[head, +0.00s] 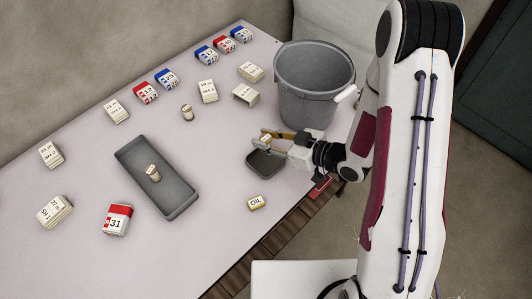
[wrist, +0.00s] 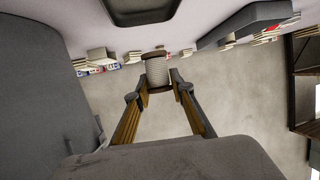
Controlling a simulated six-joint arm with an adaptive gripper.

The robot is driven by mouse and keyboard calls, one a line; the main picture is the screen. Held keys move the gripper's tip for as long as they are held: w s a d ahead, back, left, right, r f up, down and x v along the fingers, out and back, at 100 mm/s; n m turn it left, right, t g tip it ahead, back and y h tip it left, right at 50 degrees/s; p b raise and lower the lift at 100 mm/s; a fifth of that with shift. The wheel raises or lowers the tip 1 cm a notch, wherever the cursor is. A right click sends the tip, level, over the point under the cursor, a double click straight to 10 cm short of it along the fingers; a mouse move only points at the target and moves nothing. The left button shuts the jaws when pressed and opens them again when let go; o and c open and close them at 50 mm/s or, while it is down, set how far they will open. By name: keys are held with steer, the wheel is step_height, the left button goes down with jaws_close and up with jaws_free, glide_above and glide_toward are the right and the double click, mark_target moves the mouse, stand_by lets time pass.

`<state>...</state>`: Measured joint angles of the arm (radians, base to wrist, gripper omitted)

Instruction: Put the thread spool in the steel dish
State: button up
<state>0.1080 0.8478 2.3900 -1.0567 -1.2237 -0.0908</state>
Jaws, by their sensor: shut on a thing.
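A small cream thread spool (head: 266,139) with brown ends is between the fingers of my gripper (head: 272,137). In the wrist view the spool (wrist: 157,72) sits between the two fingertips (wrist: 159,82), which are shut on it. The small dark square steel dish (head: 264,168) lies on the table just below my gripper in the head view. The spool appears to be above the dish's far edge; the exact height is hard to tell. Part of the dish also shows at the top of the wrist view (wrist: 140,14).
A grey bin (head: 312,105) stands close behind my gripper. A long grey tray (head: 178,205) holds a similar spool (head: 153,174); another (head: 187,113) stands on the table. An OIL tin (head: 256,203) lies in front of the dish. Several boxes line the back.

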steer(key=shift+f, duration=1.65)
steer(key=shift+f, duration=0.15)
steer(key=shift+f, duration=1.95)
steer(key=shift+f, duration=0.1)
steer(key=o, duration=1)
steer(key=shift+c, duration=0.2)
steer(key=shift+v, duration=6.05)
